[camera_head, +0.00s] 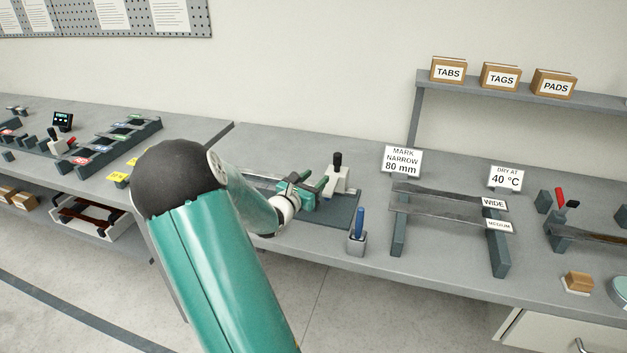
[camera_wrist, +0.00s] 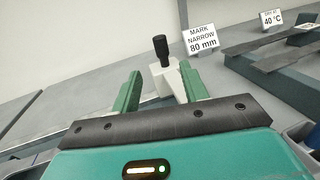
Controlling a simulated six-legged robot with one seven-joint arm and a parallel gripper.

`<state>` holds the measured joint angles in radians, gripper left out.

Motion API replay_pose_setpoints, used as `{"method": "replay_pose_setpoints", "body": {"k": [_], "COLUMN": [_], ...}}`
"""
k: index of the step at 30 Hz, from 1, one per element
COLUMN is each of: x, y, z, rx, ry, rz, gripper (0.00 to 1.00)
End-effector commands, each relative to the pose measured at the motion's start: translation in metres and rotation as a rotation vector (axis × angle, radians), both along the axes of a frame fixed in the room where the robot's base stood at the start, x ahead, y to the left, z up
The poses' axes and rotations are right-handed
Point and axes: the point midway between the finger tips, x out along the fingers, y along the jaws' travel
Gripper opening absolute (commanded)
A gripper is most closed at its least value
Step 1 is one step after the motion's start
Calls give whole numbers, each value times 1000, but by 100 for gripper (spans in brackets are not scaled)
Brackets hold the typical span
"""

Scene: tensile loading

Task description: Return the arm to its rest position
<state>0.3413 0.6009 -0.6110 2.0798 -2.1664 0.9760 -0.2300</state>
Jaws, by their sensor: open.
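My teal arm reaches from the bottom of the head view over the bench. My gripper (camera_head: 309,184) is above the dark marking plate (camera_head: 340,213), near a white block clamp with a black knob (camera_head: 337,177). In the wrist view, the two green fingers of my gripper (camera_wrist: 157,92) stand wide apart with nothing held between them. The white block with its black knob (camera_wrist: 161,50) shows beyond and between the fingers. My wrist and forearm hide part of the plate in the head view.
A blue-handled tool stands in a grey holder (camera_head: 356,244) at the bench front. A rack with dark strips (camera_head: 439,196) is to the right, behind it a "MARK NARROW 80 mm" sign (camera_head: 402,162). A shelf (camera_head: 560,94) holds boxes. Coloured-label trays (camera_head: 115,140) are left.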

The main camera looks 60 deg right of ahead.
Motion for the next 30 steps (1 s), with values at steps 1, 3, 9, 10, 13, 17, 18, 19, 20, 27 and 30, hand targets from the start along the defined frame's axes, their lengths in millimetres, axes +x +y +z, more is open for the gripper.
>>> {"method": "replay_pose_setpoints", "body": {"k": [1, 3, 9, 10, 13, 17, 18, 19, 20, 27, 30], "x": [0, 0, 0, 0, 0, 0, 0, 0, 1, 2, 4], "y": [1, 1, 0, 0, 0, 0, 1, 3, 5, 62, 100], "z": [0, 0, 0, 0, 0, 0, 1, 2, 3, 26, 33], "rx": [0, 0, 0, 0, 0, 1, 1, 3, 6, 105, 184], "ry": [0, 0, 0, 0, 0, -1, -8, -18, -35, -396, -593], "rz": [0, 0, 0, 0, 0, -1, -3, -6, -12, -140, -210], "gripper": [44, 44, 44, 44, 44, 44, 44, 44, 44, 44, 44]}}
